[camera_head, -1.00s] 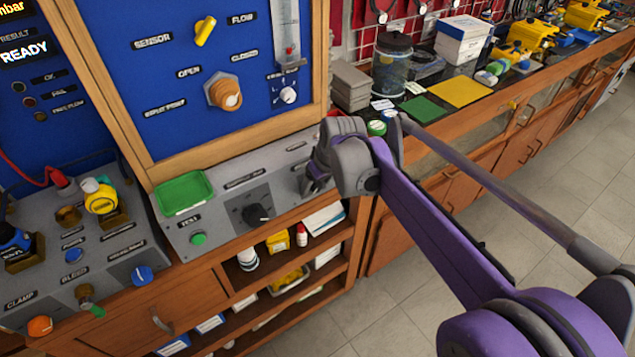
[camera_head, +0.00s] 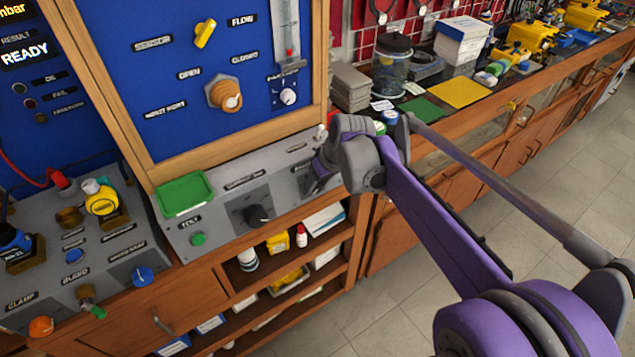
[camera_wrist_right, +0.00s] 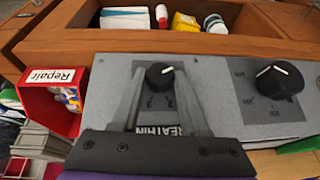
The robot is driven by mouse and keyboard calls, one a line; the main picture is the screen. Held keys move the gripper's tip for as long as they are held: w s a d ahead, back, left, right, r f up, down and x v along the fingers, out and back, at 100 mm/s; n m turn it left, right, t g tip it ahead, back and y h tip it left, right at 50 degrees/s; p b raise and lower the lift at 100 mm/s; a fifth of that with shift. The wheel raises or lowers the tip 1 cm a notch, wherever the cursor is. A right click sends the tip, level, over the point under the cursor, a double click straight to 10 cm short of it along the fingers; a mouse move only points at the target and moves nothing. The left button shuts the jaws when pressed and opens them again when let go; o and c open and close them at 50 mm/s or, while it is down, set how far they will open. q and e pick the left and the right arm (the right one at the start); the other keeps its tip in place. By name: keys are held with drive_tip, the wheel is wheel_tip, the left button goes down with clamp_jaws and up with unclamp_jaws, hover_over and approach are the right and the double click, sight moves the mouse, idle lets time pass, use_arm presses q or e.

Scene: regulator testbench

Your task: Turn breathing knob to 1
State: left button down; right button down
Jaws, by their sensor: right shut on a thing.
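The breathing knob (camera_wrist_right: 159,75) is a small black dial with a white pointer mark, on the grey sloped panel (camera_wrist_right: 110,80). Its mark points right and slightly up in the right wrist view. A partly covered label reading "REATHIN" (camera_wrist_right: 163,130) lies beside it. My right gripper (camera_wrist_right: 159,76) is shut on the knob, one finger on each side. In the head view my right gripper (camera_head: 322,168) is at the right end of the panel and hides the knob. My left gripper is not in view.
A larger black knob (camera_head: 258,215) sits on the same panel, near a green button (camera_head: 197,239) and a green tray (camera_head: 184,194). A red "Repair" bin (camera_wrist_right: 50,100) stands close beside the panel. A wooden shelf (camera_head: 290,267) is below.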

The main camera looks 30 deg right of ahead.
drive_tip(key=shift+d+m+y, duration=0.3)
drive_tip(key=shift+m+y, duration=0.3)
drive_tip(key=shift+y, duration=0.4)
drive_tip(key=shift+d+f+m+y, duration=0.1)
drive_tip(key=shift+m+y, duration=0.2)
drive_tip(key=shift+y, duration=0.4)
drive_tip(key=shift+d+f+m+t+y+b, duration=0.15)
drive_tip(key=shift+m+y+b, duration=0.25)
drive_tip(key=shift+y, duration=0.55)
drive_tip(key=shift+f+m+t+y+b, duration=0.15)
drive_tip(key=shift+m+y, duration=0.35)
drive_tip(key=shift+y, duration=0.45)
drive_tip(key=shift+r, duration=0.15)
drive_tip(key=shift+c, duration=2.1)
unclamp_jaws()
drive_tip(key=v, duration=1.1)
drive_tip(key=shift+p, duration=0.3)
